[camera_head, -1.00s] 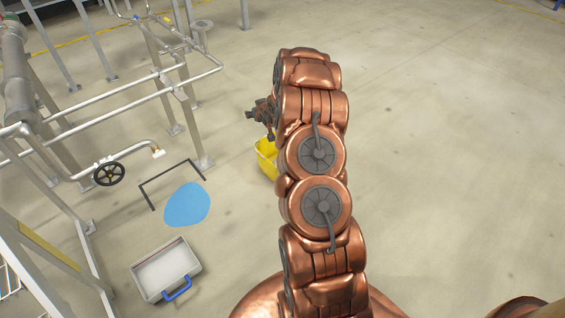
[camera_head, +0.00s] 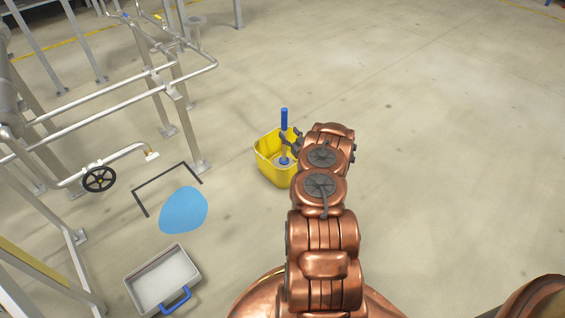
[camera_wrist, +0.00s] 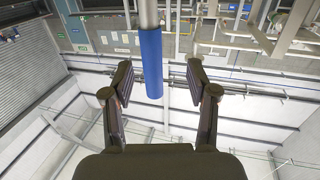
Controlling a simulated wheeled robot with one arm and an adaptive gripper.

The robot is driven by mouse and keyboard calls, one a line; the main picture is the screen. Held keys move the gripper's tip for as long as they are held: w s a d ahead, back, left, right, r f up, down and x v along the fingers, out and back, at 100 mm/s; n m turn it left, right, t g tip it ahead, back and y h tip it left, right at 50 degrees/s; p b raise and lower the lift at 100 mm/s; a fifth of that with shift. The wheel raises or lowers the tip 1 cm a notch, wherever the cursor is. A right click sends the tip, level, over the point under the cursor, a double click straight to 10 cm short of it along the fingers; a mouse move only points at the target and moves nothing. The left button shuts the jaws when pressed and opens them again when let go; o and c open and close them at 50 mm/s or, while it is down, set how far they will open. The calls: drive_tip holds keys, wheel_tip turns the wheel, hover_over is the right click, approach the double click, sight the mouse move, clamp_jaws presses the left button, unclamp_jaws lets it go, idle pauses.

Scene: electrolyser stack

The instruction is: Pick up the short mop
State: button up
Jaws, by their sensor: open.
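The short mop stands upright in a yellow bucket (camera_head: 270,166), its blue handle grip (camera_head: 284,119) rising above the rim. In the wrist view the mop's blue grip (camera_wrist: 151,62) and a grey shaft above it in the picture appear between my two fingers, nearer the left one. My gripper (camera_head: 291,141) is beside the mop shaft at the bucket's right side. In the wrist view my gripper (camera_wrist: 159,74) is open, with gaps on both sides of the grip. The mop head is hidden in the bucket. I cannot tell how deep the handle sits between the fingers.
A blue puddle-like patch (camera_head: 184,210) lies on the floor left of the bucket, near a black angled frame (camera_head: 150,200). A grey tray (camera_head: 160,276) with a blue handle is at lower left. Pipework with a black handwheel (camera_head: 99,179) stands at left. The floor at right is clear.

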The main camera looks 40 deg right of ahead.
sight(286, 127)
drive_tip(key=shift+d+f+b+x, duration=0.1)
drive_tip(key=shift+d+b+x, duration=0.1)
drive_tip(key=shift+b+x, duration=0.65)
drive_tip(key=shift+d+f+b+x, duration=0.15)
drive_tip(key=shift+b+x, duration=0.15)
drive_tip(key=shift+x, duration=0.95)
drive_tip(key=shift+d+f+b+x, duration=0.1)
drive_tip(key=shift+d+b+x, duration=0.1)
drive_tip(key=shift+b+x, duration=0.65)
drive_tip(key=shift+w+d+r, duration=0.15)
drive_tip(key=shift+w, duration=0.3)
clamp_jaws()
